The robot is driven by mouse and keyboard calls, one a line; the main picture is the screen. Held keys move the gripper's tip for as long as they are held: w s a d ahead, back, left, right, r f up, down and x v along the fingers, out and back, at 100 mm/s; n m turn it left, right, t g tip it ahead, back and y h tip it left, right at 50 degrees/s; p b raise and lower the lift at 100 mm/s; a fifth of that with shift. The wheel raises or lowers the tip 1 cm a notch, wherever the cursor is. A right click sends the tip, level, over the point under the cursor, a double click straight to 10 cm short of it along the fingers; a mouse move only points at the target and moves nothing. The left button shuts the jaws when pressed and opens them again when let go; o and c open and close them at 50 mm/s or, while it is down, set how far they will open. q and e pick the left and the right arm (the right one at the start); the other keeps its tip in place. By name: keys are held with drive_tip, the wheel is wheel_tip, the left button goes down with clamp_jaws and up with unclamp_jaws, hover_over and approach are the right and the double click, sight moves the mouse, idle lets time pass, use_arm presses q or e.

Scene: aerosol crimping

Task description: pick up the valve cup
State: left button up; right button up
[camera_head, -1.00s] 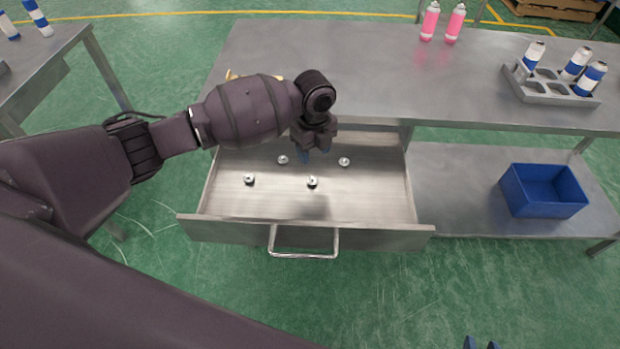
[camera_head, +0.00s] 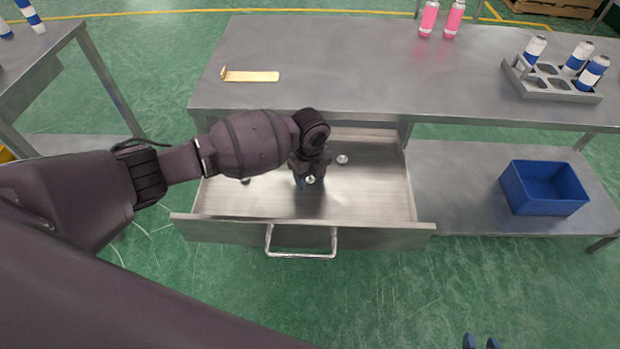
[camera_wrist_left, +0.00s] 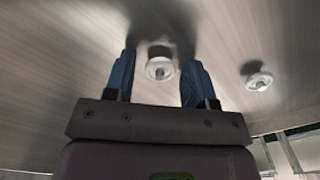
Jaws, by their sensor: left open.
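Several small round silver valve cups lie in the open metal drawer (camera_head: 375,200). One valve cup (camera_head: 311,180) is right at my left gripper (camera_head: 305,184), which points down into the drawer. In the left wrist view, that cup (camera_wrist_left: 159,69) sits between the two blue fingertips of my left gripper (camera_wrist_left: 159,60), with gaps on both sides; the gripper is open and empty. Another valve cup (camera_head: 342,159) lies to the right and also shows in the wrist view (camera_wrist_left: 258,81). A further cup (camera_head: 245,181) is partly hidden below my arm.
The drawer's front wall and handle (camera_head: 301,253) stand nearest me. The workbench top (camera_head: 350,70) is above, holding a brass-coloured plate (camera_head: 252,76), pink cans (camera_head: 429,17) and a grey rack (camera_head: 553,82) with blue-white cans. A blue bin (camera_head: 543,188) stands on the lower shelf.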

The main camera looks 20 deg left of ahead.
use_arm(q)
drive_tip(key=shift+r, duration=0.1)
drive_tip(key=c, duration=0.8)
